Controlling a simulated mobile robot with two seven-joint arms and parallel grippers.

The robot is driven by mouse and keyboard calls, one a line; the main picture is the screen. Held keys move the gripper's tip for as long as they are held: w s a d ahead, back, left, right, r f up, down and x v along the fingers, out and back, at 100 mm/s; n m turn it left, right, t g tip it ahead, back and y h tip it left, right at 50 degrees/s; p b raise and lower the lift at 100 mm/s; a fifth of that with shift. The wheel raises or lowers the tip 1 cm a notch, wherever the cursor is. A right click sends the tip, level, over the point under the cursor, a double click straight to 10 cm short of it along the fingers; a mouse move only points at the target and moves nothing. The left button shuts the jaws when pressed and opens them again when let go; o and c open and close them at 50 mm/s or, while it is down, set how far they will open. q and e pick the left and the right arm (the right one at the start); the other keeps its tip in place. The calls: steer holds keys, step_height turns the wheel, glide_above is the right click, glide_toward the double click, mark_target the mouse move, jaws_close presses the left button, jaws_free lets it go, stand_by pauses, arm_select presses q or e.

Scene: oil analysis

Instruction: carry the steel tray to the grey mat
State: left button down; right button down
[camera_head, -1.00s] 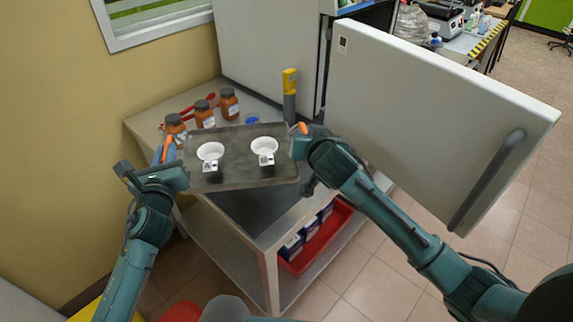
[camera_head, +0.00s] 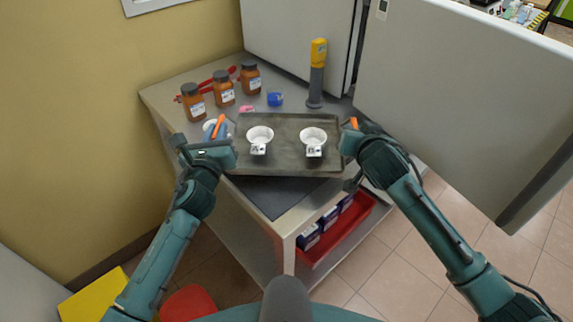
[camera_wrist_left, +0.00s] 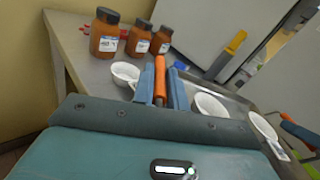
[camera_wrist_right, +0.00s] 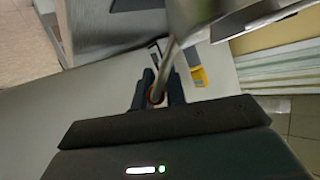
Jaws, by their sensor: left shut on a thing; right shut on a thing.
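The steel tray (camera_head: 286,150) is held between my two grippers and looks roughly level. It carries two white cups (camera_head: 260,134) (camera_head: 313,136) with small labels in front of them. My left gripper (camera_head: 217,130) is shut on the tray's orange left handle, which also shows in the left wrist view (camera_wrist_left: 160,80). My right gripper (camera_head: 351,130) is shut at the orange right handle; the right wrist view (camera_wrist_right: 157,92) shows it only partly. The dark grey mat (camera_head: 272,198) lies on the table, its front part showing below the tray; the tray hides the rest.
Several brown bottles (camera_head: 223,88), a blue lid (camera_head: 275,99) and a yellow-topped device (camera_head: 318,75) stand behind the tray on the table (camera_head: 165,98). A small white cup (camera_wrist_left: 125,74) is near the left handle. A big open door (camera_head: 460,100) rises close on the right.

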arm_select(q)
steer(key=shift+a+f, duration=0.15)
steer(key=shift+a, duration=0.1)
arm_select(e)
steer(key=shift+d, duration=0.3)
